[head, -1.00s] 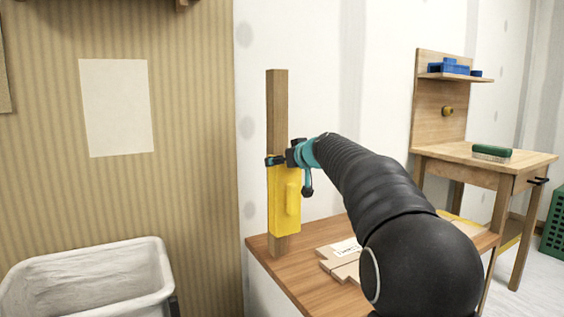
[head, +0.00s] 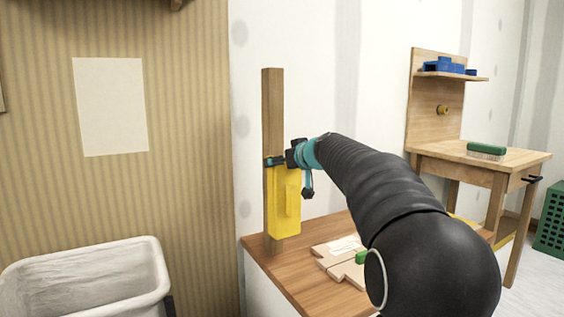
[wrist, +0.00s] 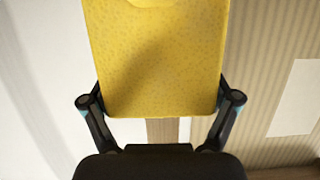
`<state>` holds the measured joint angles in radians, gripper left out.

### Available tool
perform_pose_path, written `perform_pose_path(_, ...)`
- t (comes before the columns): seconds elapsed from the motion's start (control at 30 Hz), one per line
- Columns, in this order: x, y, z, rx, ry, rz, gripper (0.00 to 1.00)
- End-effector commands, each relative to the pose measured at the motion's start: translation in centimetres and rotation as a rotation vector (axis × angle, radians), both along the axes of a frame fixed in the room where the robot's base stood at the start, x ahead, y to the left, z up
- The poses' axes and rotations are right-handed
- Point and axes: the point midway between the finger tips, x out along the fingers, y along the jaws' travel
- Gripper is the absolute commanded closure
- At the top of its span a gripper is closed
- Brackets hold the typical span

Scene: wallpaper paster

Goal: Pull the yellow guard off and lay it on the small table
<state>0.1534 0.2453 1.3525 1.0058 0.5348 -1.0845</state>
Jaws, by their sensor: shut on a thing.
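The yellow guard (head: 284,205) is an upright yellow plate with a raised rib, at the lower part of a wooden post (head: 272,112). My gripper (head: 276,161) is shut on the guard's upper end. In the wrist view the guard (wrist: 155,65) fills the space between my two fingers (wrist: 160,105), with a strip of post beyond its edge. I cannot tell whether the guard still touches the post. The post stands on a low wooden-topped table (head: 295,278). A wooden table (head: 525,158) with a back panel stands at the right.
Flat cardboard-like pieces (head: 335,252) and a small green thing (head: 361,257) lie on the low top, partly behind my arm. A green brush (head: 486,150) lies on the right table, below a shelf with blue items (head: 445,67). A white bin (head: 85,280) stands at left.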

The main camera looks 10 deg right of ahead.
Motion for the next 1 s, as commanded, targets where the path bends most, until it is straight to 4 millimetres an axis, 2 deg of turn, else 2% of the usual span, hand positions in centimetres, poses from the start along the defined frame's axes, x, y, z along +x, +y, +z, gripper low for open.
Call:
perform_pose_path(0.5, -3.2, -1.0, 0.1, 0.000, -0.001, 0.000, 0.54)
perform_pose_path(0.87, -3.3, -1.1, 0.0, 0.000, -0.001, 0.000, 0.54)
perform_pose_path(1.0, -2.7, -0.8, 0.0, 0.000, 0.000, 0.001, 0.54)
